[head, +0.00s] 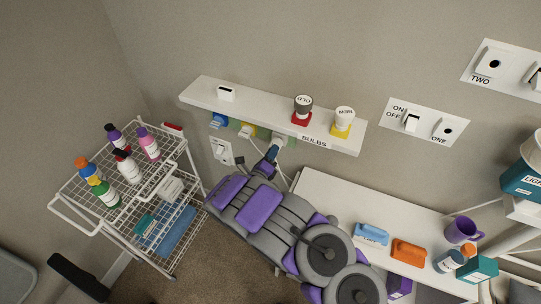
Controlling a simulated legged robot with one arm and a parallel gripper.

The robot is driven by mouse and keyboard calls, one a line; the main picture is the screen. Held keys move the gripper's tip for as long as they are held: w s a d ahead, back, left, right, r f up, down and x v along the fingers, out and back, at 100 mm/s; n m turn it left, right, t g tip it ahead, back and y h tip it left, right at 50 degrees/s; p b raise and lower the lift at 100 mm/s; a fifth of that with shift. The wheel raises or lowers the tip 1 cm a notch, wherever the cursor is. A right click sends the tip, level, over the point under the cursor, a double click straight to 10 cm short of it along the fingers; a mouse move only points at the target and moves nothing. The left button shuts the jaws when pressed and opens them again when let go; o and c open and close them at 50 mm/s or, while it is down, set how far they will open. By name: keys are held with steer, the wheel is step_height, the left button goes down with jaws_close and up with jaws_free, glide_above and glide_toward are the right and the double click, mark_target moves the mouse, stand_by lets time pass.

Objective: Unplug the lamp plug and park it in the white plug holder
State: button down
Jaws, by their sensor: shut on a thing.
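My gripper (275,149) is just below the front edge of the wall shelf, right of the wall socket plate (222,151). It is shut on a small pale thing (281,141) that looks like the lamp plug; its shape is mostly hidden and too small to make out. I cannot tell whether it touches the wall. A small white block with a dark slot (226,93), which looks like the white plug holder, sits on the shelf's left part. A lamp with a teal base (524,178) stands at the right edge, partly cut off.
The white shelf (200,92) carries two bulbs on red and yellow bases. Blue, yellow and green items hang beneath it. A wire cart (75,205) with bottles stands left. A white table (330,192) with sponges and a mug (461,230) is right. Wall switches (411,123) sit above.

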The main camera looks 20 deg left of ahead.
steer(key=shift+w+b, duration=0.5)
steer(key=shift+w, duration=0.15)
steer(key=c, duration=1.1)
jaws_free()
steer(key=shift+o, duration=0.2)
steer(key=shift+s, duration=0.1)
steer(key=s+a+p, duration=0.1)
steer(key=s+p, duration=0.4)
steer(key=s, duration=1.2)
steer(key=shift+a, duration=0.15)
steer(key=shift+s+f, duration=0.15)
steer(key=shift+s, duration=0.05)
